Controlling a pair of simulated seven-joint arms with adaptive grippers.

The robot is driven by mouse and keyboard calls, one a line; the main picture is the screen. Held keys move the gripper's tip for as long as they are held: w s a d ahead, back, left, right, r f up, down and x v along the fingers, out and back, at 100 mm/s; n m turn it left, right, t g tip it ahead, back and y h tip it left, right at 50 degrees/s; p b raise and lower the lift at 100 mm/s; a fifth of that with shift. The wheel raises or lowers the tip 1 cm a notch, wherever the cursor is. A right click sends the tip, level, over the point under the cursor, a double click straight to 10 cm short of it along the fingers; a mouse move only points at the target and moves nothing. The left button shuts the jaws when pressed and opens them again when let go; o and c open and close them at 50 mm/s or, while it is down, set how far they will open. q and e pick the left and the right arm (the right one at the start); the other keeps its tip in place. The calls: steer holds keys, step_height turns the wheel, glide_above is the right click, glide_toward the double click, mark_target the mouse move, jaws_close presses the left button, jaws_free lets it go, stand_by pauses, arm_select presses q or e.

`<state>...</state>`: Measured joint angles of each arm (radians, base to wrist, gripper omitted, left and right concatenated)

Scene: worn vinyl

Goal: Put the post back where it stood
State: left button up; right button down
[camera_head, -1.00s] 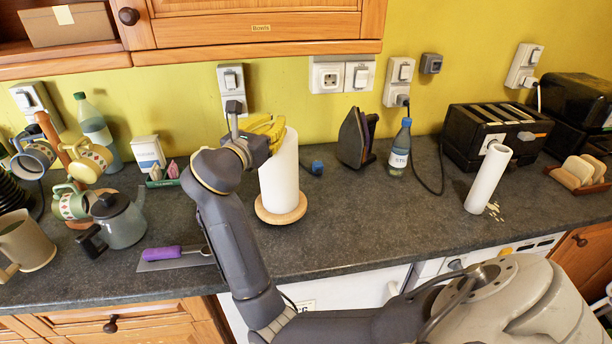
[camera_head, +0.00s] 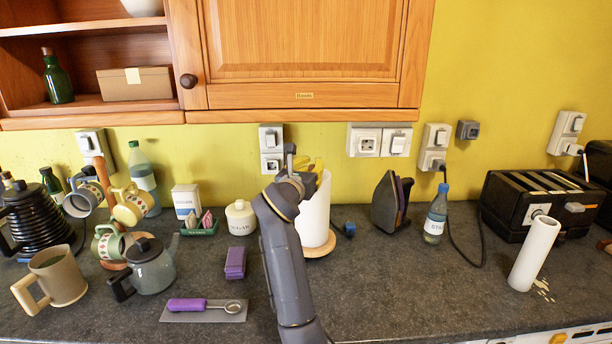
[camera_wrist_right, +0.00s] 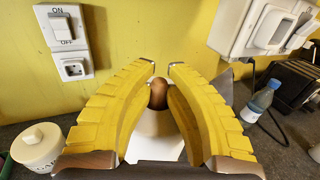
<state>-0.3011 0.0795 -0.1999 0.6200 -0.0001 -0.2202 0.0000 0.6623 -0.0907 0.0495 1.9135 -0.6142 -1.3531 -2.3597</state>
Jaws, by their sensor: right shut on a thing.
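The post appears to be the white paper-roll stand (camera_head: 315,212) with a round wooden base (camera_head: 325,248). It stands near-upright on the dark worktop (camera_head: 380,275). My right gripper (camera_head: 312,165) is at its top, with yellow fingers partly hidden behind my wrist. In the right wrist view the gripper (camera_wrist_right: 161,68) has its yellow fingers closed in on both sides of the brown wooden knob (camera_wrist_right: 158,95), with the white roll (camera_wrist_right: 156,130) below. I cannot tell whether the base touches the worktop. My left gripper is out of view.
A sugar jar (camera_head: 240,217) and purple block (camera_head: 235,262) stand left of my right arm; a purple-handled tool (camera_head: 200,305) lies in front. Right are a blue cap (camera_head: 349,229), iron (camera_head: 390,203), bottle (camera_head: 436,215) and leaning white tube (camera_head: 534,255).

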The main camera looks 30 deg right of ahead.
steer(key=w+d+f, duration=0.3)
steer(key=w+d, duration=0.2)
steer(key=d, duration=0.1)
steer(key=shift+w+d, duration=0.3)
stand_by(0.5)
steer(key=shift+f, duration=0.2)
steer(key=c, duration=1.4)
jaws_free()
steer(key=shift+f, duration=0.15)
steer(key=v, duration=1.2)
steer(key=shift+d, duration=0.1)
